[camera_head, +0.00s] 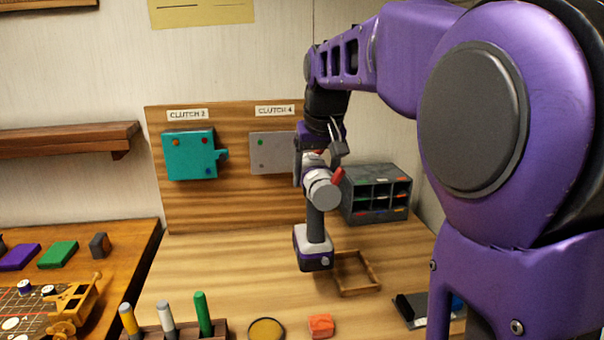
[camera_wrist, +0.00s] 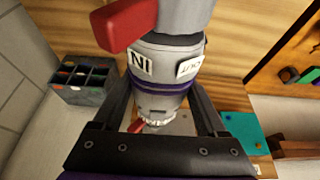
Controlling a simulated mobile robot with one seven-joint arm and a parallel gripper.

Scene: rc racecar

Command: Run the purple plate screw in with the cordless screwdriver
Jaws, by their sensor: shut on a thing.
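The cordless screwdriver (camera_head: 316,222), grey with a dark and purple base and a red part, is upright in my gripper (camera_head: 325,150), its base low over the bench. In the wrist view, my gripper (camera_wrist: 160,82) has its two dark fingers on either side of the screwdriver's grey, purple-banded body (camera_wrist: 158,62). A grey plate (camera_head: 272,155) under the "CLUTCH 4" label is on the wooden backboard, left of the screwdriver and partly hidden by it. A green dot shows on it. I cannot make out a purple screw; the bit's tip is not clear.
A teal box (camera_head: 188,155) is on the backboard (camera_head: 235,205) at left. A grey organizer (camera_head: 375,195) stands right of the screwdriver. On the bench are a wooden tray (camera_head: 355,272), an orange block (camera_head: 321,325), a round yellow dish (camera_head: 266,330) and a rack of colored handles (camera_head: 175,333).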

